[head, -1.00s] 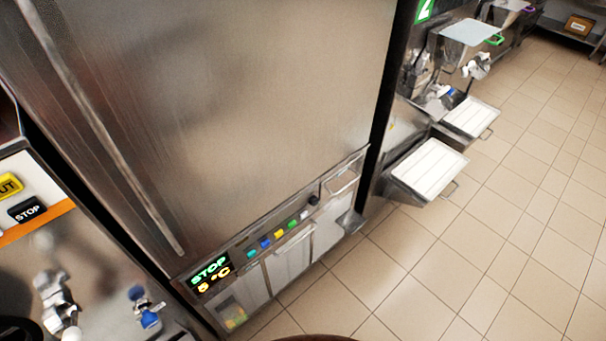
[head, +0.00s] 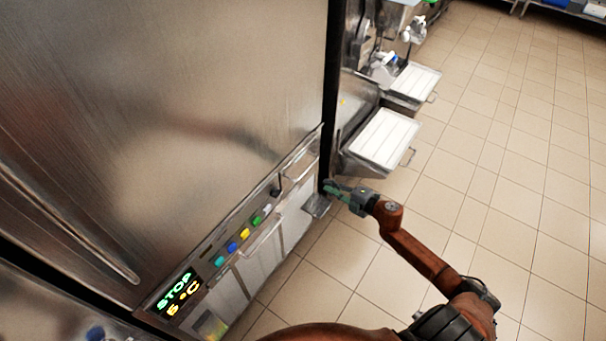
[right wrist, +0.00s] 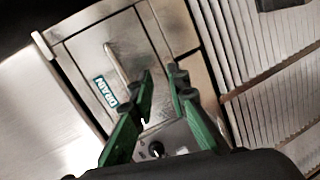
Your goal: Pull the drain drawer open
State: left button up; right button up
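The drain drawer (right wrist: 80,55) is a flat metal front with a green DRAIN label (right wrist: 105,90) and a slim bar handle (right wrist: 117,62) in the right wrist view. It looks shut. In the head view, the drawer front (head: 291,168) seems to be at the right end of the freezer's lower panel. My right gripper (right wrist: 160,76) has green fingers, apart and empty, over the front. The handle lies left of the fingertips, not between them. In the head view, the right gripper (head: 328,187) is near the freezer's lower right corner. My left gripper is not in view.
The freezer's control strip (head: 235,245) has coloured buttons and a lit STOP display. A small metal ledge (head: 317,206) juts out below the gripper. White-topped trays (head: 383,138) stick out from the neighbouring machine. The tiled floor (head: 490,210) at right is clear.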

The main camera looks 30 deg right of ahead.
aim_at(305, 171)
jog(key=w+a+r+n+y, duration=0.2)
jog(key=a+r+n, duration=0.15)
jog(key=r, duration=0.25)
jog(key=shift+m, duration=0.25)
jog(key=b+x, duration=0.2)
jog(key=x, duration=0.5)
jog(key=shift+f, duration=0.2)
jog(key=shift+c, duration=0.6)
grip_shut()
